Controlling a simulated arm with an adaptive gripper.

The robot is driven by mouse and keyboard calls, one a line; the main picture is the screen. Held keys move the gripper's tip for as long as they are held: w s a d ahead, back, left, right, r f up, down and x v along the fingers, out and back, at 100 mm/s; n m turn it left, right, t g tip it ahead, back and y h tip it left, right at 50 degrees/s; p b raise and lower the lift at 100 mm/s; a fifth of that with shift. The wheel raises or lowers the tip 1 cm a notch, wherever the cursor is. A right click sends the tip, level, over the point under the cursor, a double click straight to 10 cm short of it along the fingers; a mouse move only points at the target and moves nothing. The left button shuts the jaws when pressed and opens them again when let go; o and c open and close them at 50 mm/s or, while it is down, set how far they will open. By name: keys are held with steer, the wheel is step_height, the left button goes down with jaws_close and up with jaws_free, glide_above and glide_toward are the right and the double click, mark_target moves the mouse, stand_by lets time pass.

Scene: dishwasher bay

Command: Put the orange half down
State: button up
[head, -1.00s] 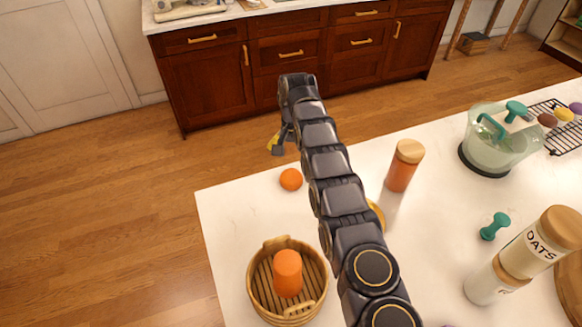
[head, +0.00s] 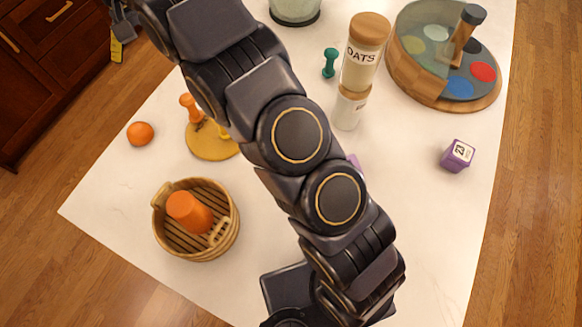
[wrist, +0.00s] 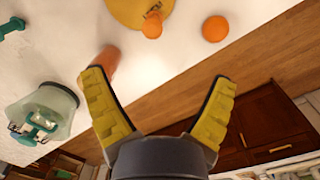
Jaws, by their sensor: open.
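The orange half (head: 140,133) looks like a small round orange piece. It rests on the white counter near its edge, apart from other things. It also shows at the upper right of the wrist view (wrist: 215,28), clear of the fingers. My gripper (wrist: 158,78) is open, with its two yellow-padded fingers spread wide and nothing between them. In the head view only part of it shows, at the top left past the counter edge, beyond the orange half.
A wooden basket (head: 236,236) holds an orange cylinder (head: 188,212). A yellow round board (head: 205,147) with pegs stands near the orange half. The oats jar (head: 362,60), a purple cube (head: 458,155) and a divided round tray (head: 412,88) are further right. Bare counter lies between basket and orange half.

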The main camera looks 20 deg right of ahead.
steer(key=s+d+r, duration=0.6)
steer(key=s+d, duration=0.2)
steer(key=d, duration=0.1)
steer(key=s+d, duration=0.3)
steer(key=s, duration=0.6)
steer(key=s+d, duration=0.4)
steer(key=s, duration=0.5)
steer(key=s+d+f+g, duration=0.1)
steer(key=s+d, duration=0.3)
steer(key=s, duration=0.6)
steer(key=shift+a+f, duration=0.1)
